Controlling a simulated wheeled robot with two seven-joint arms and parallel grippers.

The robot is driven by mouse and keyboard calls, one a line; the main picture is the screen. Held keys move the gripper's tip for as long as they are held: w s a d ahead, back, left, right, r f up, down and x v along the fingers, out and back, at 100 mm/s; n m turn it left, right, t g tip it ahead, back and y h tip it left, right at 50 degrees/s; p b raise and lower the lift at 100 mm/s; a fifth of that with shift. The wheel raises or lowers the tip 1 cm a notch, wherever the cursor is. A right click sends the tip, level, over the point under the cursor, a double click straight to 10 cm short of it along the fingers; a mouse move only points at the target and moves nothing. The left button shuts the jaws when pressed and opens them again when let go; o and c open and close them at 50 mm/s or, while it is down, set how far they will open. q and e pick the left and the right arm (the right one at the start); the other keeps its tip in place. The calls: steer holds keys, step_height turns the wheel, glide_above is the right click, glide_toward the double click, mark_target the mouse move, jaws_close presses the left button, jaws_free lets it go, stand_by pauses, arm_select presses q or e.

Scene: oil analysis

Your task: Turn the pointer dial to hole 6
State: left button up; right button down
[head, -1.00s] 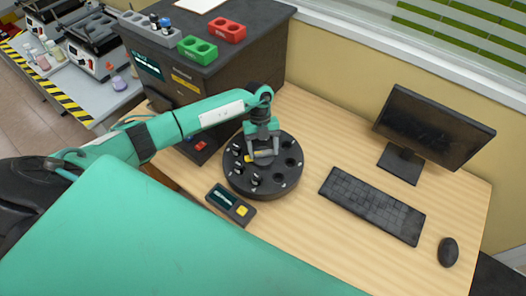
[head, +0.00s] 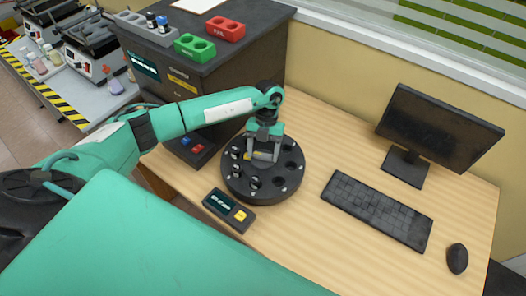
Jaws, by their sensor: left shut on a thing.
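A round black carousel (head: 262,194) with holes around its top stands on the wooden desk. Several small vials sit in holes on its left and front side; the holes on the right look empty. The pointer dial (head: 249,156) is at the carousel's centre; only a bit of yellow shows, the rest being hidden by my gripper. My left gripper (head: 263,158) points down over the carousel's centre and is shut on the pointer dial. The hole numbers are too small to read. My right gripper is not in view.
A small display box (head: 229,210) with a yellow button sits in front of the carousel. A keyboard (head: 377,210), monitor (head: 440,135) and mouse (head: 457,258) stand to the right. A dark cabinet (head: 240,75) holding green (head: 194,47) and red (head: 225,29) racks rises behind.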

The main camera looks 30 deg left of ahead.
arm_select(q)
steer(key=o, duration=1)
steer(key=shift+r, duration=0.1)
steer(key=shift+b+v, duration=1.75)
steer(key=shift+v, duration=5.05)
